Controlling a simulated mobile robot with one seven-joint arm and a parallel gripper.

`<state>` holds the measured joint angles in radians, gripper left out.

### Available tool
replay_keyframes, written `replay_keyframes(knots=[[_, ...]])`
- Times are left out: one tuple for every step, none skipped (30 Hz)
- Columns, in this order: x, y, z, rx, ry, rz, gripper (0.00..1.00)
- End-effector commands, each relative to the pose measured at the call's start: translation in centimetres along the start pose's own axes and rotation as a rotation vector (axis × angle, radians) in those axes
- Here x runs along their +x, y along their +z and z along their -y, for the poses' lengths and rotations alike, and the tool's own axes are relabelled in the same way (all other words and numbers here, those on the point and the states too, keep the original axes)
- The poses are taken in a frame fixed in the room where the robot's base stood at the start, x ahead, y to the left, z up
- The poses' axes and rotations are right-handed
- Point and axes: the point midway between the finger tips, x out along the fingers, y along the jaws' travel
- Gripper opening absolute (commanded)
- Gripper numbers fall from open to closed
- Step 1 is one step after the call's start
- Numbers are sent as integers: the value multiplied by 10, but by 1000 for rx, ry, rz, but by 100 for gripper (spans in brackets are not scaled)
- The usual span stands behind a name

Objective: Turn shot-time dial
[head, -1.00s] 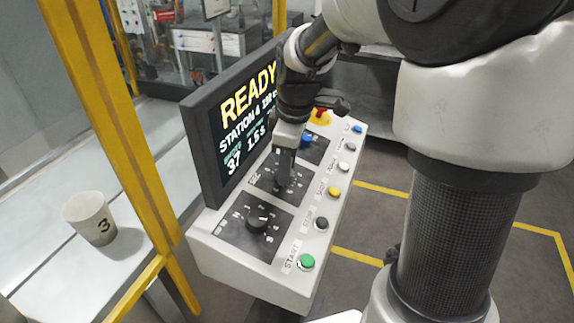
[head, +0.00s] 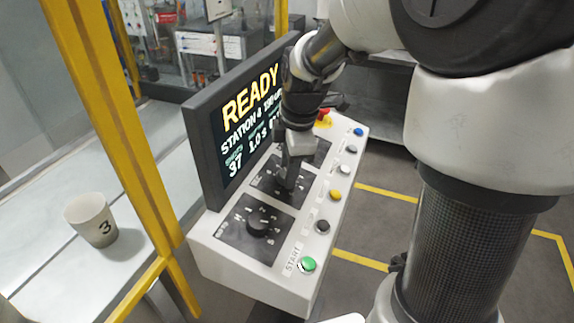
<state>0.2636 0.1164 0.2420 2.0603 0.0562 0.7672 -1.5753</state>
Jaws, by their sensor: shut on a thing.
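My gripper (head: 290,182) points down onto the farther dial plate (head: 265,182) and is shut on the dial there. The dial knob itself is mostly hidden by the fingers. The nearer black dial (head: 257,227) is free, with nothing touching it. The screen (head: 240,120) reads READY, STATION 4, with 37 and a value that looks like 1.0 s below. My arm covers its right part.
A green START button (head: 308,264), a black button (head: 322,226) and a yellow button (head: 335,195) line the console's right side. A red-and-yellow emergency stop (head: 324,120) is behind my gripper. A paper cup (head: 92,220) marked 3 stands left, beyond a yellow post (head: 118,120).

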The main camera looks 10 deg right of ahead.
Motion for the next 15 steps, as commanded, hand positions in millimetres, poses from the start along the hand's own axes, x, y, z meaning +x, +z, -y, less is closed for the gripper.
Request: replay_keyframes(knots=[[0,0,0,1,1,1,9],[0,0,0,1,1,1,9],[0,0,0,1,1,1,9],[0,0,0,1,1,1,9],[0,0,0,1,1,1,9],[0,0,0,2,1,1,9],[0,0,0,2,1,1,9],[0,0,0,2,1,1,35],[0,0,0,2,1,1,42],[0,0,0,2,1,1,47],[0,0,0,2,1,0,50],[0,0,0,2,1,0,50],[0,0,0,2,1,0,50],[0,0,0,2,1,0,50],[0,0,0,2,1,0,50]])
